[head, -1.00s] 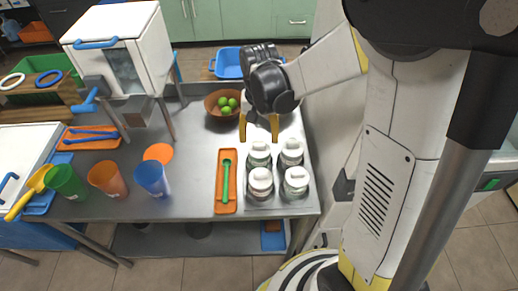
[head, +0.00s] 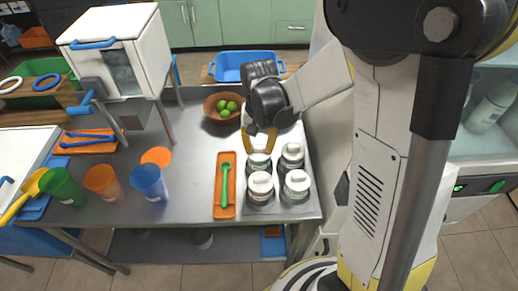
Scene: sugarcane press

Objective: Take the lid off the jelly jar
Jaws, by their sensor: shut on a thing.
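Several glass jars with white lids stand grouped on the right end of the steel table: a back-left jar (head: 258,165), a back-right jar (head: 291,158), a front-left jar (head: 260,189) and a front-right jar (head: 296,187). Their contents are too small to tell apart. My gripper (head: 259,150), with yellow fingers, points down over the back-left jar and is shut on its lid. The fingers and wrist partly hide this lid. The lid appears at the jar's top; I cannot tell whether it is loose.
An orange tray (head: 217,205) with a green spoon (head: 225,187) lies left of the jars. A wooden bowl of limes (head: 210,108) stands behind it. Blue (head: 149,184), orange (head: 103,184) and green (head: 62,187) cups stand further left. The white press (head: 143,50) is at the back left.

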